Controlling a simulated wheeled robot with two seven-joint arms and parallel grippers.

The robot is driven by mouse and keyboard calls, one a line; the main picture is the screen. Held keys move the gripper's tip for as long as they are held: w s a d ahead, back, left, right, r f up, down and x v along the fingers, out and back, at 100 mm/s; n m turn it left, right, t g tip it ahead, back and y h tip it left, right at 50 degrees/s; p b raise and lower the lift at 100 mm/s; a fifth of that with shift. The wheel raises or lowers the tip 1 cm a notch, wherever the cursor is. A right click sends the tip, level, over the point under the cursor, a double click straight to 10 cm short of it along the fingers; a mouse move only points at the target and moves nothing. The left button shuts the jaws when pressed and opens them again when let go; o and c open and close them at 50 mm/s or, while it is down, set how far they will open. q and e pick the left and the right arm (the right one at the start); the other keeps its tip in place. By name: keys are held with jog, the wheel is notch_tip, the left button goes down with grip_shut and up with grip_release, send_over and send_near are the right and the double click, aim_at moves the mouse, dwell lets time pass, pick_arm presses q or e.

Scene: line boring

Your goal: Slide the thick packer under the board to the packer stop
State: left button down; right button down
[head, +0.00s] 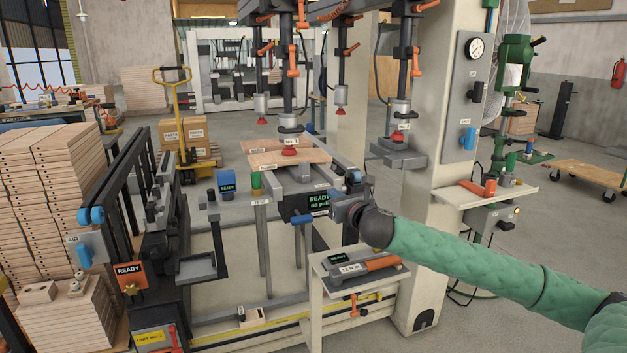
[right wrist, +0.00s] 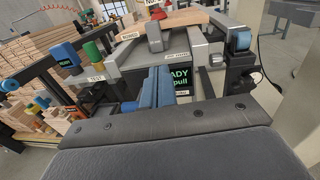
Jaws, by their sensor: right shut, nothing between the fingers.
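The light wooden board (head: 285,159) lies on the boring machine's grey table, under a red-tipped clamp (head: 290,151). It also shows at the top of the right wrist view (right wrist: 179,23). A grey block (right wrist: 154,38) stands at the board's near edge; I cannot tell whether it is the thick packer or a stop. It shows in the head view too (head: 299,173). How far anything reaches under the board is hidden. My right gripper (head: 309,218), with blue fingers, is shut and empty in front of the table, below the board, beside the READY display (head: 320,200). My left gripper is not in view.
A small stand (head: 345,285) with an orange-handled tool (head: 380,263) is below my right arm. A green-topped post (head: 256,180) and a blue READY box (head: 227,183) stand left of the board. The machine column (head: 440,190) rises at right. Stacked boards (head: 50,190) are far left.

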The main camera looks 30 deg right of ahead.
send_near(309, 176)
jog(key=w, duration=0.5)
jog(key=shift+w+d+p, duration=0.1)
jog(key=shift+d+p, duration=0.2)
jog(key=shift+p, duration=0.1)
jog(key=shift+w+d, duration=0.1)
jog(key=shift+w, duration=0.7)
jog(key=shift+r, duration=0.1)
jog(key=shift+w+d+r+p, duration=0.1)
jog(key=shift+w+r+p, duration=0.1)
jog(key=shift+w+p, duration=0.75)
jog(key=shift+w+f, duration=0.2)
jog(key=shift+w, duration=0.25)
jog(key=shift+d, duration=0.1)
jog(key=shift+s+f+p, duration=0.1)
jog(key=shift+p, duration=0.25)
